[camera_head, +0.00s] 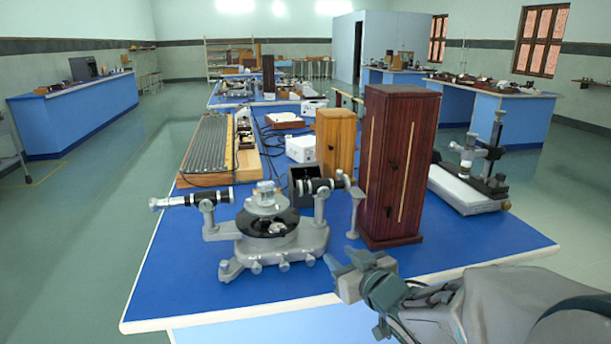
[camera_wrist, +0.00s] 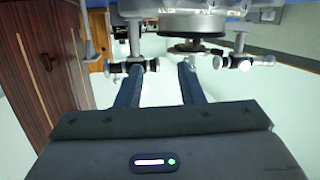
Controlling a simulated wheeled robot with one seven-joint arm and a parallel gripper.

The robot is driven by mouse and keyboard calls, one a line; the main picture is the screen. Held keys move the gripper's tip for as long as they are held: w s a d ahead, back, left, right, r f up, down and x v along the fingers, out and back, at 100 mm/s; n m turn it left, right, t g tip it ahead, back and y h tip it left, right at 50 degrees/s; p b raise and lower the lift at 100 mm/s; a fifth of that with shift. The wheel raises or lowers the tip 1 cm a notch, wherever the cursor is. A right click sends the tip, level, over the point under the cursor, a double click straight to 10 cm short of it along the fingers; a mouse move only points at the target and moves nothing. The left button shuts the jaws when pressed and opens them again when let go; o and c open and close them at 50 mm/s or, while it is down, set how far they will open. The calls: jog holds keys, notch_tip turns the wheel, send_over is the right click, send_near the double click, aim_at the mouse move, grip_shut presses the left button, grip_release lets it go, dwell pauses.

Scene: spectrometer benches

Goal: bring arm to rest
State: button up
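My gripper (camera_head: 350,268) is at the near edge of the blue bench (camera_head: 190,275), at the lower right of the head view, on the end of my arm. In the wrist view its two fingers (camera_wrist: 160,72) stand apart with nothing between them. The grey spectrometer (camera_head: 268,235) stands on the bench to the left of and beyond my gripper. In the wrist view the spectrometer (camera_wrist: 192,22) appears upside down past the fingertips. The gap between fingertips and instrument is hard to judge.
A tall dark red wooden cabinet (camera_head: 398,165) stands close behind my gripper. A shorter wooden box (camera_head: 336,145), a ridged board (camera_head: 208,145) and a microscope-like instrument (camera_head: 478,175) are also on the bench. Open floor (camera_head: 75,240) lies to the left.

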jog(key=s+d+r+m+g+h+p, duration=0.2)
jog(key=d+r+m+h+p, duration=0.15)
jog(key=d+h, duration=0.2)
jog(key=s+r+m+g+p, duration=0.1)
jog(key=s+r+g+p, duration=0.2)
jog(key=s, duration=0.6)
jog(key=s+d+r+m+g+p, duration=0.1)
jog(key=s+r+g+p, duration=0.2)
jog(key=s+g+p, duration=0.3)
jog(key=s+h+p, duration=0.1)
jog(key=s+p, duration=0.1)
jog(key=shift+s+g, duration=0.3)
jog(key=shift+s, duration=0.1)
jog(key=shift+o, duration=0.3)
jog(key=shift+d, duration=0.1)
dwell(0.8)
